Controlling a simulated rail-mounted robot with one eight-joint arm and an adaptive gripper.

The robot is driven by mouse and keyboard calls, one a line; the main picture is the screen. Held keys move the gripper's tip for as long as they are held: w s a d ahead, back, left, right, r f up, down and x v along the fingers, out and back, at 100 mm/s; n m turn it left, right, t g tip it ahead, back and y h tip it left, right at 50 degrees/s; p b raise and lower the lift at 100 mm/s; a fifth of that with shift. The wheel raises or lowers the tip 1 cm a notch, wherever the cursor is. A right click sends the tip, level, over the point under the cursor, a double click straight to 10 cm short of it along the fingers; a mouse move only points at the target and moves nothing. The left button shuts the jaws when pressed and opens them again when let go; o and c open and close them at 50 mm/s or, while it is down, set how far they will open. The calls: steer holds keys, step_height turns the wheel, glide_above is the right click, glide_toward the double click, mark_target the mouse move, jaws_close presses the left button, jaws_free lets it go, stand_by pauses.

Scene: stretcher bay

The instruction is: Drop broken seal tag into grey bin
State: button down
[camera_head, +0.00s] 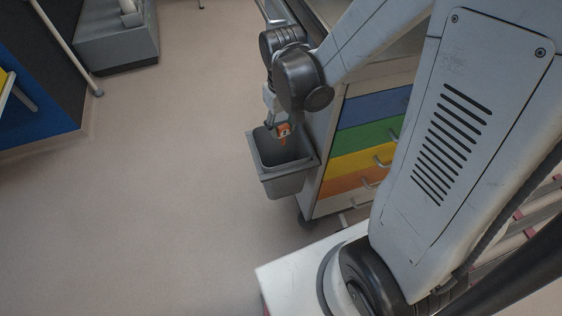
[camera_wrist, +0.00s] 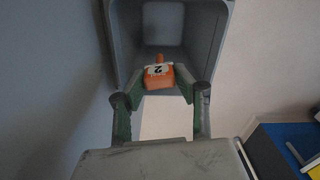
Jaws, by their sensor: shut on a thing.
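The seal tag (camera_head: 283,132) is small and orange, and in the wrist view the tag (camera_wrist: 158,76) shows a white patch with a dark "2". My gripper (camera_wrist: 160,88) is shut on it, with a finger at either side. The grey bin (camera_head: 255,152) hangs on the side of the drawer cart, its top open. In the head view my gripper (camera_head: 282,130) points down over the bin's mouth with the tag. In the wrist view the bin (camera_wrist: 124,40) lies beyond the tag, and its visible inside looks empty. The exact height of the tag against the rim is hard to tell.
The drawer cart (camera_head: 372,110), with blue, green, yellow and orange drawers, stands right of the bin. A grey box-like base (camera_head: 115,45) stands at the back left, near a dark and blue panel (camera_head: 40,100). The floor left of the bin is clear.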

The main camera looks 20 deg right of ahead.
steer(key=shift+f, duration=0.45)
steer(key=c, duration=1.2)
jaws_free()
steer(key=shift+c, duration=0.2)
step_height(320, 180, up, 12)
steer(key=s+r+t+p, duration=0.3)
steer(key=r+p, duration=0.9)
steer(key=r, duration=0.4)
steer(key=s+r+m+t+p, duration=0.1)
steer(key=s+r+t+p, duration=0.3)
steer(key=r+p, duration=0.8)
step_height(320, 180, up, 4)
steer(key=shift+s+p, duration=0.3)
steer(key=shift+p, duration=0.1)
